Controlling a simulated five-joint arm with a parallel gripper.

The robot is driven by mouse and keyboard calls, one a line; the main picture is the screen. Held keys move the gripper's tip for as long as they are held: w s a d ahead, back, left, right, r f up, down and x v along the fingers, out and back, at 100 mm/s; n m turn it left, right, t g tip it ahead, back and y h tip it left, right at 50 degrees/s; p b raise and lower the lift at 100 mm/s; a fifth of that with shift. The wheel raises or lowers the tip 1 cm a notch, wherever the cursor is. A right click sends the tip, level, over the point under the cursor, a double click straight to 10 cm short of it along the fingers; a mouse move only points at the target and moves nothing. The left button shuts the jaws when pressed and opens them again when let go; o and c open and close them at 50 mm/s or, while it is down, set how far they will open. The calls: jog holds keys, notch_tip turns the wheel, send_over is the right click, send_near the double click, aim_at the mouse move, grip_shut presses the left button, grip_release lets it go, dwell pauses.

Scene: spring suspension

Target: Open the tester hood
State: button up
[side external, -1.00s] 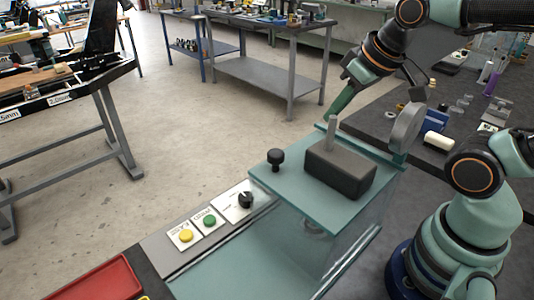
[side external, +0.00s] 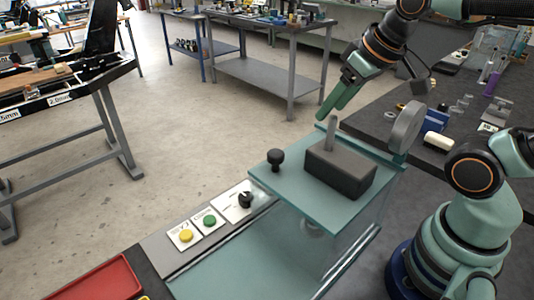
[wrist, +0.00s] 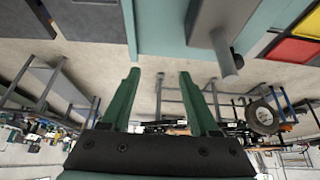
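The tester hood (side external: 307,205) has a flat teal top over clear walls and lies level. A black knob (side external: 275,157) stands near its left corner. A dark block (side external: 340,174) with a grey upright peg (side external: 331,132) sits on top; the block also shows at the top of the wrist view (wrist: 203,18), with the peg (wrist: 226,55) beside it. My gripper (side external: 323,113) is above and beyond the hood's far edge, near the peg but apparently touching nothing. In the wrist view its two green fingers (wrist: 159,74) are apart with nothing between them.
A panel with a yellow button (side external: 186,236), a green button (side external: 210,221) and a black rotary switch (side external: 245,200) lies left of the hood. A grey disc (side external: 407,128) stands at its right corner. A red tray (side external: 95,281) is at front left. Small parts clutter the right bench.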

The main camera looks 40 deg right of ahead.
notch_tip(320, 180, up, 13)
jog(key=n+g, duration=0.6)
jog(key=n, duration=0.3)
send_over(275, 153)
notch_tip(275, 153, down, 5)
notch_tip(275, 153, down, 13)
grip_shut()
dwell(1.3)
